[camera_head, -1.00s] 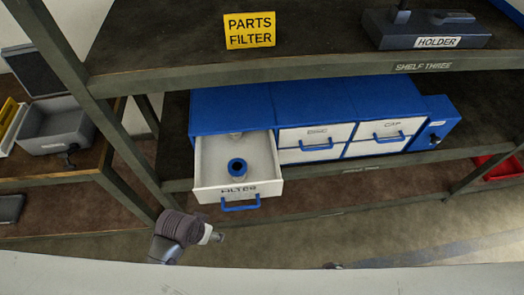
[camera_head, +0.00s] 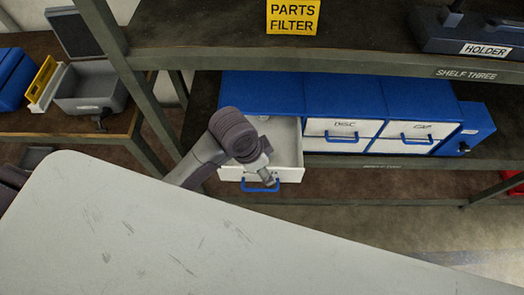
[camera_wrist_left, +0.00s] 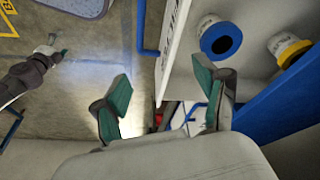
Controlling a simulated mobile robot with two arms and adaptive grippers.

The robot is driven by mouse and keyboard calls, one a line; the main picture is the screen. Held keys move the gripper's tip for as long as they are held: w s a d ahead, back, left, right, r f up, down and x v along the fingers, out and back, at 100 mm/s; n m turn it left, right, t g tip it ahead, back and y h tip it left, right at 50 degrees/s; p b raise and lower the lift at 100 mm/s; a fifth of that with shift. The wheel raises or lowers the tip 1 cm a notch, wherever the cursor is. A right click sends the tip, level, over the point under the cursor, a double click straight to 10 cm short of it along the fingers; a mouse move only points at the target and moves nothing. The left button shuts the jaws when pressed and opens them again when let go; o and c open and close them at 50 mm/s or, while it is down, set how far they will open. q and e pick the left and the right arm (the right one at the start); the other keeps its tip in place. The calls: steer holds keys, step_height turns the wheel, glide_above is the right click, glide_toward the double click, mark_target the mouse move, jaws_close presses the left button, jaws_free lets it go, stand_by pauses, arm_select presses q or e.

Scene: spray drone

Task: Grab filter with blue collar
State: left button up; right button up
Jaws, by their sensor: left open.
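The filter with the blue collar (camera_wrist_left: 220,39) stands in the open drawer (camera_wrist_left: 265,12) in the left wrist view, white-bodied with a dark centre hole. A second filter with a yellow collar (camera_wrist_left: 289,48) stands beside it. In the head view my left arm covers the blue-collared filter; the drawer (camera_head: 292,150) shows around it. My left gripper (camera_wrist_left: 162,68) is open and empty, its green-padded fingers apart. The left gripper also shows over the drawer front in the head view (camera_head: 268,180). My right gripper (camera_wrist_left: 58,52) appears small at left; its jaws are unclear.
The blue cabinet (camera_head: 340,95) overhangs the drawer's back, with closed drawers to the right. The blue drawer handle (camera_head: 262,187) juts out in front. A shelf with the yellow PARTS FILTER sign (camera_head: 292,17) is above. A grey case (camera_head: 90,90) sits at left.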

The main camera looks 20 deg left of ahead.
arm_select(q)
steer(key=w+a+r+m+g+y, duration=0.25)
steer(key=w+m, duration=0.25)
steer(key=w, duration=0.4)
steer(key=shift+t, duration=0.25)
steer(key=f, duration=0.7)
steer(key=shift+a+f+p, duration=0.15)
steer(key=shift+a+p, duration=0.15)
steer(key=shift+a, duration=0.1)
steer(key=shift+s+f+p, duration=0.1)
steer(key=shift+f+p, duration=0.4)
steer(key=shift+f, duration=2.3)
steer(key=shift+c, duration=0.2)
steer(key=c, duration=0.9)
steer(key=shift+r, duration=0.15)
